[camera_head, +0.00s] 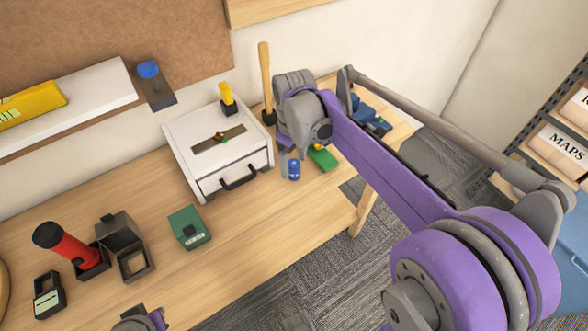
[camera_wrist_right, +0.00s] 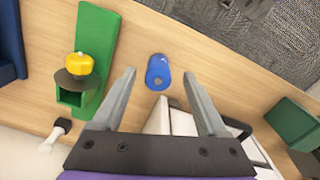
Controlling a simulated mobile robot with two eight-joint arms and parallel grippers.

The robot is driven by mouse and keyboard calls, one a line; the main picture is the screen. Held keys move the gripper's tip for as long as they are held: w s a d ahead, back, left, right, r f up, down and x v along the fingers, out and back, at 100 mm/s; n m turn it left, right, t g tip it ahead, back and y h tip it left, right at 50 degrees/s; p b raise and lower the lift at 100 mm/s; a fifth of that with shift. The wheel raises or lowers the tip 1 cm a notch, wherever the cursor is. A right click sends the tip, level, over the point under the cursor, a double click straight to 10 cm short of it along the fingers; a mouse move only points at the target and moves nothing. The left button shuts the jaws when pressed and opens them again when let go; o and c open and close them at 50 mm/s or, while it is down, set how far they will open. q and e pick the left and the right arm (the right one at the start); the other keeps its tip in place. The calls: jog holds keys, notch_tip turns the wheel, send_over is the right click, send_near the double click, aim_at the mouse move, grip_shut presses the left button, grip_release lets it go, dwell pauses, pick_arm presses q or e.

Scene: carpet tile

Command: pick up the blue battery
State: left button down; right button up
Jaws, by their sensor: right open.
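The blue battery (camera_head: 294,170) stands on the wooden table, just right of the white case. It also shows in the right wrist view (camera_wrist_right: 158,70), ahead of the space between the fingertips. My right gripper (camera_head: 288,160) is above and beside the battery, pointing down. In its wrist view the two fingers (camera_wrist_right: 158,84) are spread apart with nothing gripped; whether they touch the battery I cannot tell. Part of my left gripper (camera_head: 141,321) shows at the bottom edge; its fingers are not clear.
A green holder (camera_head: 323,158) with a yellow item on it lies close right of the battery. The white case (camera_head: 178,134) stands close left. A green box (camera_head: 189,228), dark holders (camera_head: 142,265) and a red flashlight (camera_head: 70,249) are farther left. Bare table lies in front.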

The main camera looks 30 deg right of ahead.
aim_at(294, 163)
notch_tip(294, 163, down, 4)
jog(key=shift+d+r, duration=0.1)
jog(key=shift+r, duration=0.15)
grip_shut()
